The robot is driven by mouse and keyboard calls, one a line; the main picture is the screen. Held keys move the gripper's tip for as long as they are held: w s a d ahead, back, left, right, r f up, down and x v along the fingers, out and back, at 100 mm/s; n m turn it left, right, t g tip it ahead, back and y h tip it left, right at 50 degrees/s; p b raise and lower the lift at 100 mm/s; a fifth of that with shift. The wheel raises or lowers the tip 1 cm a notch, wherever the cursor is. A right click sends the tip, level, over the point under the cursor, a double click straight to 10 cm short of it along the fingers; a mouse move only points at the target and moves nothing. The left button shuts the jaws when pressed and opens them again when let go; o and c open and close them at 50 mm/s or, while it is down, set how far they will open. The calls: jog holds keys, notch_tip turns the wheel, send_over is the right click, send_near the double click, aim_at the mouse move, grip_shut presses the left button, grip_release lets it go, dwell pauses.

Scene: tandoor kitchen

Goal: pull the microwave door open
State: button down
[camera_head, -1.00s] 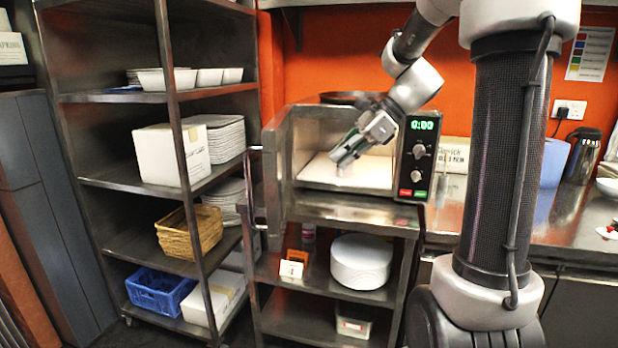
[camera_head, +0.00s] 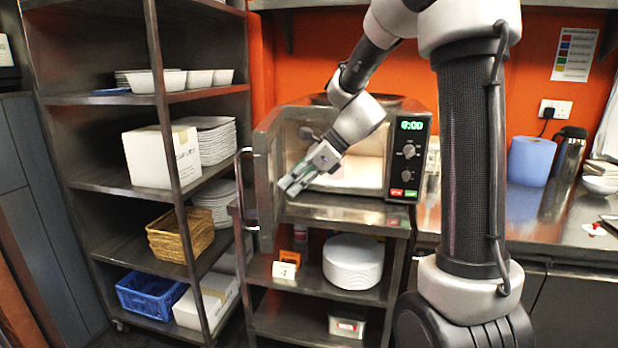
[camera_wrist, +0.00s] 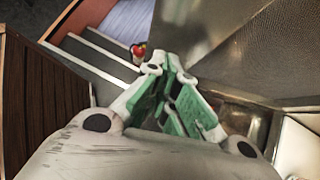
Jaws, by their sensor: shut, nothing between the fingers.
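The steel microwave (camera_head: 408,190) stands on a metal rack, its display lit green. Its door (camera_head: 265,190) is swung well open to the left, edge toward me, with the bar handle (camera_head: 241,190) on its outer left side. The pale cavity shows behind my arm. My gripper (camera_head: 287,188) is shut and empty, pointing down-left in front of the cavity's left part, close to the door's inner side; I cannot tell whether it touches. In the wrist view my green-padded fingertips (camera_wrist: 166,62) are together, beside a dark meshed metal surface (camera_wrist: 250,50) at the right.
A tall shelf (camera_head: 165,98) with boxes and bowls stands left of the door. The rack below holds a stack of white plates (camera_head: 353,262) and small signs (camera_head: 285,270). A counter with a blue roll (camera_head: 531,160) lies right.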

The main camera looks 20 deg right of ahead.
jog(key=shift+w+a, duration=0.3)
jog(key=shift+a, duration=0.4)
jog(key=w+a+m+t+h, duration=0.1)
jog(key=w+a, duration=0.3)
jog(key=a, duration=0.8)
jog(key=shift+w+m+t, duration=0.35)
jog(key=shift+m+t, duration=0.05)
jog(key=shift+m, duration=0.4)
jog(key=shift+s, duration=0.1)
